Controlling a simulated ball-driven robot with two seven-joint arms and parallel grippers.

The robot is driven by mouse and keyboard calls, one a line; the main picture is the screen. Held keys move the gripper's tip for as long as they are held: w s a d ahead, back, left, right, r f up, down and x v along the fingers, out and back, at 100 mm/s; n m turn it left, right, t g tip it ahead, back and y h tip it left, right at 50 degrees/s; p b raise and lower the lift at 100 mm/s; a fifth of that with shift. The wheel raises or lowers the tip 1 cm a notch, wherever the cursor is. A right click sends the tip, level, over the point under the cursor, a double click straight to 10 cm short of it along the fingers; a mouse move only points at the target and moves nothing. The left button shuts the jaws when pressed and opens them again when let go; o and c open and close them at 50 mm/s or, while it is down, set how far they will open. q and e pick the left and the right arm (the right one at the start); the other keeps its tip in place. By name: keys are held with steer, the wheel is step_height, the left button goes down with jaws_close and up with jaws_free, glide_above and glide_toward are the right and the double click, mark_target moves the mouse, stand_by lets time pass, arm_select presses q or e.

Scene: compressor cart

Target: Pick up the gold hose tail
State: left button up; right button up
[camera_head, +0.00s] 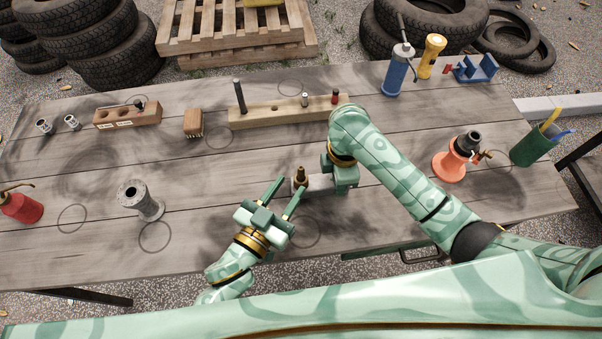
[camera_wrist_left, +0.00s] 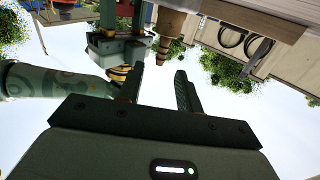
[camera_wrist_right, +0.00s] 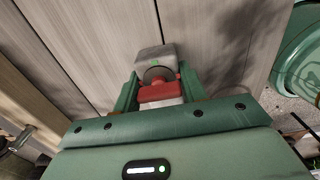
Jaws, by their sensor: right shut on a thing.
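In the left wrist view, the ribbed, tapered hose tail (camera_wrist_left: 169,27) shows beyond the fingertips. My left gripper (camera_head: 292,185) is open and empty, its fingers pointing towards the hose tail, apart from it in the left wrist view (camera_wrist_left: 160,70). My right gripper (camera_head: 332,180) is shut on the block. In the right wrist view (camera_wrist_right: 157,82) the fingers close around a red part (camera_wrist_right: 158,91) beside the grey block (camera_wrist_right: 154,56).
A grey flanged spool (camera_head: 145,202) stands left of my left gripper. A long wooden block (camera_head: 285,112) with pegs lies behind my right gripper. An orange-based fitting (camera_head: 451,163) and a green cup (camera_head: 532,147) stand at the right. The table front between the spool and left gripper is clear.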

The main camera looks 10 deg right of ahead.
mark_target(299, 172)
arm_select(q)
steer(key=x, duration=0.6)
steer(key=shift+w, duration=0.1)
steer(key=shift+r, duration=0.1)
jaws_close()
